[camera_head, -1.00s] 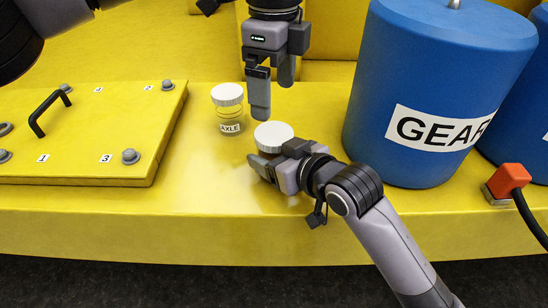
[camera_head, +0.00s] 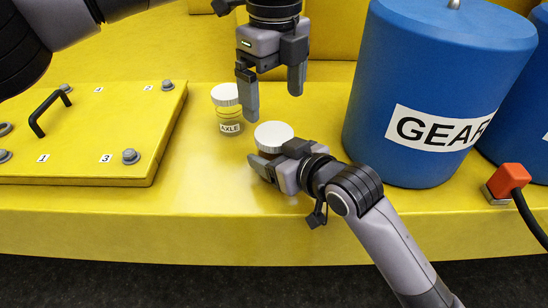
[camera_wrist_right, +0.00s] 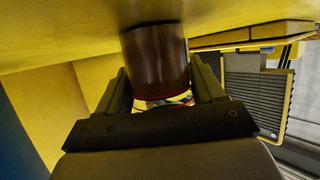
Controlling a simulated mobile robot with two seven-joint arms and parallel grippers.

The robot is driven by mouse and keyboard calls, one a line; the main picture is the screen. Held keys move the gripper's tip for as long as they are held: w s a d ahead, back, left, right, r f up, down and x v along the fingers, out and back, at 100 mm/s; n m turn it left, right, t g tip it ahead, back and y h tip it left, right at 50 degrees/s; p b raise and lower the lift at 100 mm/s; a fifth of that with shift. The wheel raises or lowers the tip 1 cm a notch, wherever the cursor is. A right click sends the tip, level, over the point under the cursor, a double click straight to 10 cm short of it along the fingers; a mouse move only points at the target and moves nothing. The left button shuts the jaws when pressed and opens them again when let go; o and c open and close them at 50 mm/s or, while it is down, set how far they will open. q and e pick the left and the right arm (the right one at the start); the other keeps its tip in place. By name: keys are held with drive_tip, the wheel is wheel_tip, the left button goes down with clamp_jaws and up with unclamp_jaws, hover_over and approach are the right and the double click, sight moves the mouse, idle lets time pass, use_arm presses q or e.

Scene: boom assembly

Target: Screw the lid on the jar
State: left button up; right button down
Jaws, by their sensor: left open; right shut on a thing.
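A white round lid (camera_head: 273,135) shows from above, over the place where my right gripper (camera_head: 265,165) holds the jar. The jar's body is mostly hidden by that gripper in the head view. In the right wrist view the jar (camera_wrist_right: 155,58) is a dark brown cylinder between the two fingers, and my right gripper is shut on it. Whether the lid sits straight on the rim cannot be told. My left gripper (camera_head: 274,105) is open and empty, fingers pointing down, above and behind the lid and apart from it.
A clear jar (camera_head: 229,128) labelled AXLE with a white lid stands left of the held jar. A yellow panel (camera_head: 90,130) with a black handle lies at left. A large blue GEAR container (camera_head: 430,90) stands at right. An orange-red block (camera_head: 508,178) with a black cable is at far right.

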sight(275, 133)
use_arm(q)
wheel_tip(275, 133, down, 7)
idle(0.3)
drive_tip(key=c, duration=1.1)
drive_tip(key=m, duration=0.9)
drive_tip(key=shift+m, duration=0.4)
drive_tip(key=o, duration=1.2)
drive_tip(key=shift+c, duration=0.2)
drive_tip(key=shift+d, duration=0.1)
